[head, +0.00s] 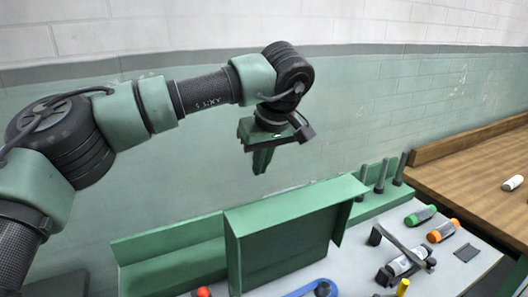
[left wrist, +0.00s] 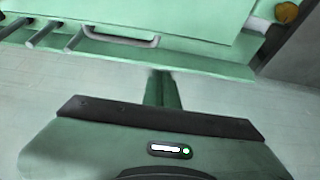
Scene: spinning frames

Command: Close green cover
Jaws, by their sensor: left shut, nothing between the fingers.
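The green cover (head: 300,204) stands in the middle of the head view on the white workbench. It is box-like, with a raised front panel and a flat top flange, and its inner side is in shadow. My left gripper (head: 262,165) hangs above and behind the cover's top edge, apart from it, pointing down. Its fingers are shut and empty; they also show in the left wrist view (left wrist: 163,90). A green panel (left wrist: 190,18) with a pale handle (left wrist: 120,38) fills the top of that view. I cannot tell for certain whether this panel is the cover. My right gripper is not in view.
Grey upright pegs (head: 381,176) stand right of the cover. A green bottle (head: 421,215), an orange bottle (head: 443,231) and a black-and-white tool (head: 404,263) lie on the bench. A wooden table (head: 470,190) is at right. A brick wall stands behind; the air around the gripper is clear.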

